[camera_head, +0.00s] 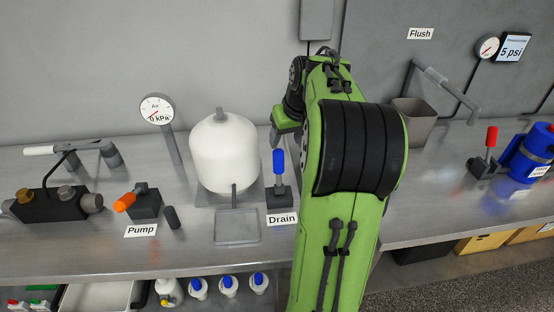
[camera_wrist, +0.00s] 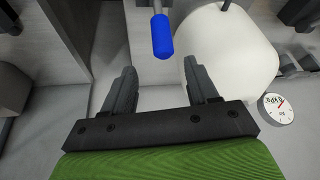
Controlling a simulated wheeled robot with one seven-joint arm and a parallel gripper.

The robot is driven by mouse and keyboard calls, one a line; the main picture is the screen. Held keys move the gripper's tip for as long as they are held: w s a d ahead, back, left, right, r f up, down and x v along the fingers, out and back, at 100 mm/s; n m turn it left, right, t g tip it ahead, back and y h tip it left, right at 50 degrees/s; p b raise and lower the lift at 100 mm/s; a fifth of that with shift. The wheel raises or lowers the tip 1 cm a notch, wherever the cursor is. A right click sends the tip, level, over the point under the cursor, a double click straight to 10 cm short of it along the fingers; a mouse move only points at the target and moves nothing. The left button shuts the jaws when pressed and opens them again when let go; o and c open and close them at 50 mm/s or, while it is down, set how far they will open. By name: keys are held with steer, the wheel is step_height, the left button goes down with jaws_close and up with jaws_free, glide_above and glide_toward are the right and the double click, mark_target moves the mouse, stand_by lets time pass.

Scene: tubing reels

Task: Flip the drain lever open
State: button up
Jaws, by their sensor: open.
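The drain lever (camera_head: 279,161) has a blue handle standing upright on a dark base, behind the "Drain" label (camera_head: 282,220). In the wrist view the blue handle (camera_wrist: 162,36) lies just beyond the fingertips, roughly in line with the gap between them. My gripper (camera_wrist: 160,66) is open with nothing between its fingers.
A white tank (camera_head: 223,155) stands close left of the lever, with a shallow tray (camera_head: 237,227) in front. A pump with an orange handle (camera_head: 125,202) and an air gauge (camera_head: 157,109) are further left. A red-handled lever (camera_head: 491,138) is at right.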

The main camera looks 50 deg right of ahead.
mark_target(278, 159)
steer(key=x, duration=0.5)
steer(key=b+x, duration=0.1)
steer(key=x, duration=0.5)
steer(key=shift+a+b, duration=0.2)
steer(key=shift+b, duration=0.1)
steer(key=shift+c, duration=0.4)
jaws_close()
